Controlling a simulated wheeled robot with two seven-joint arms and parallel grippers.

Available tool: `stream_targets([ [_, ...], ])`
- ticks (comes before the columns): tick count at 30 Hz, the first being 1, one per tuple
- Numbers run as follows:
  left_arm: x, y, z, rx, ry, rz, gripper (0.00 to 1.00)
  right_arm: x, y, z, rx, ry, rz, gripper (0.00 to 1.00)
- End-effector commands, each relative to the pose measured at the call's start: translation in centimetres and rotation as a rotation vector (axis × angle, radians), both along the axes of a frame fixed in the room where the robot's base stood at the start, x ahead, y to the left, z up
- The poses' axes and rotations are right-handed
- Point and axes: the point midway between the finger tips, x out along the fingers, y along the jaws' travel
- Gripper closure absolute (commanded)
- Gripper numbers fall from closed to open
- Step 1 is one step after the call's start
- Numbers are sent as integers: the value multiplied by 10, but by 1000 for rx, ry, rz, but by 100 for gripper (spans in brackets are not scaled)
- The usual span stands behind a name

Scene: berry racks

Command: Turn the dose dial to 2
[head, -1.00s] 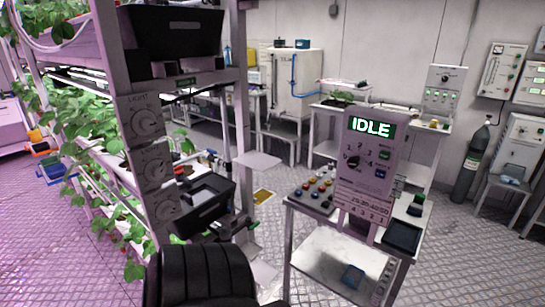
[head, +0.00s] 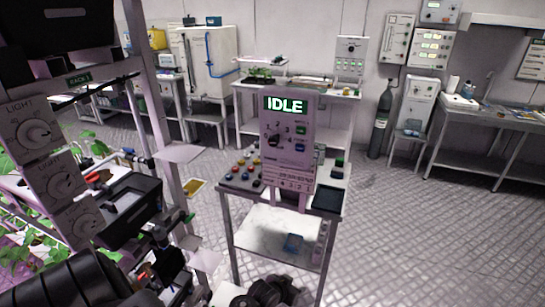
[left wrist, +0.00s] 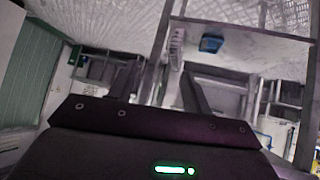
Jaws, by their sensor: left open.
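The dose panel (head: 299,160) is a pale upright board on a cart, with a lit green display (head: 286,106) reading IDLE. Its dark dial (head: 274,140) is ringed by small numbers; I cannot read which one it points to. Blue and green buttons sit to its right. My left gripper (head: 172,268) is low at the lower left of the head view, apart from the panel. In the left wrist view its two dark fingers (left wrist: 158,85) are spread with nothing between them. The dial cannot be made out there. My right gripper is not clearly seen.
The cart's top holds several coloured buttons (head: 240,172) left of the panel and a black pad (head: 327,199) at right. A plant rack with LIGHT knobs (head: 36,134) stands close at left. Floor at right is clear.

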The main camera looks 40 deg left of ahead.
Motion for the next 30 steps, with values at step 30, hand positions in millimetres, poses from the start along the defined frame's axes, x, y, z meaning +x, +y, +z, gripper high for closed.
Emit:
stream_targets([
  [30, -15, 123, 472, 253, -706, 316, 51, 2, 5, 4, 6, -4, -2, 64],
])
